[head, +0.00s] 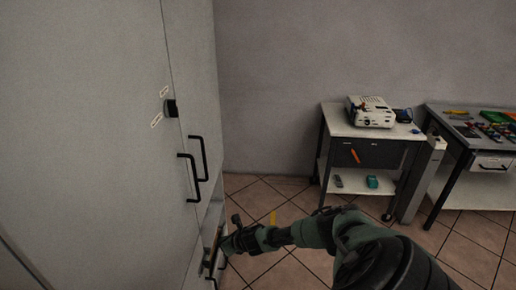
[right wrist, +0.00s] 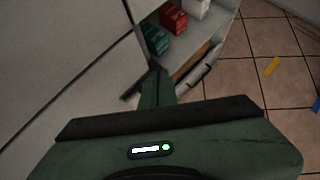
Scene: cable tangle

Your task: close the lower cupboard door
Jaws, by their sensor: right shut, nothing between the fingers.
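The tall grey cupboard (head: 95,120) fills the left of the head view. Its lower part stands open, and the right wrist view shows the shelf inside (right wrist: 193,42). A pale lower door (right wrist: 203,77) with a dark handle (right wrist: 192,82) shows at the opening's right side in that view; its exact angle is hard to tell. My right gripper (head: 224,245) is at the cupboard's lower front, by the opening. Its closed fingers (right wrist: 157,78) hold nothing, and I cannot tell whether they touch the door. The gripper hides part of the opening in the head view. My left gripper is out of view.
A red box (right wrist: 173,18), a green box (right wrist: 154,38) and a white box (right wrist: 196,8) sit inside the cupboard. The upper doors with black handles (head: 189,178) look shut. A trolley with a white device (head: 370,112) and a workbench (head: 470,150) stand right. Tiled floor lies between.

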